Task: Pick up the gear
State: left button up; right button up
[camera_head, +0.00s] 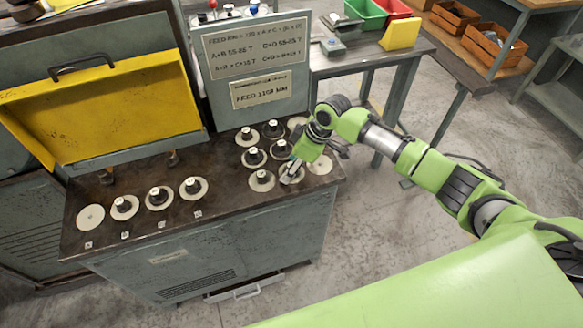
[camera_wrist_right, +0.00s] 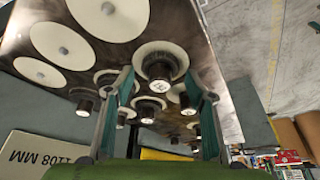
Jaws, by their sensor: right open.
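Several gears with black hubs sit on pale round discs on the machine top, in a right-hand cluster and a front-left row. My right gripper (camera_head: 291,170) is over the front of that cluster. In the wrist view its two fingers (camera_wrist_right: 162,92) are open and apart, with one gear (camera_wrist_right: 160,66), a dark hub on a pale disc, showing between them. Contact cannot be told. In the head view this gear is partly hidden by the gripper. Other gears (camera_head: 262,178) stand close to the left of it. My left gripper is not in view.
A bare disc (camera_head: 320,165) lies right of the gripper, another (camera_head: 90,218) at the far left. A sign panel (camera_head: 256,58) rises behind the cluster, with an open yellow cover (camera_head: 100,110) to its left. A side bench (camera_head: 370,55) holds green and red bins.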

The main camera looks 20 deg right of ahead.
jog(key=shift+c, duration=0.3)
jog(key=c, duration=1.3)
jog(key=shift+r, duration=0.2)
jog(key=shift+w+r+b, duration=0.1)
jog(key=shift+r+b, duration=0.2)
notch_tip(320, 180, up, 2)
jog(key=shift+a+r+b, duration=0.1)
jog(key=shift+r+b, duration=0.15)
jog(key=shift+b, duration=0.3)
jog(key=s+a+r, duration=0.2)
jog(key=s+r, duration=0.1)
jog(key=s, duration=0.1)
jog(key=s+a+r+b, duration=0.1)
jog(key=s+a+r, duration=0.1)
jog(key=s+r, duration=0.1)
jog(key=s+a+r+b, duration=0.1)
jog(key=s+a+r, duration=0.1)
jog(key=s, duration=0.3)
jog(key=shift+s+a+r, duration=0.1)
jog(key=shift+a+r, duration=0.05)
jog(key=shift+r, duration=0.3)
jog(key=shift+s+a+r, duration=0.1)
jog(key=shift+a+r, duration=0.05)
jog(key=shift+r, duration=0.25)
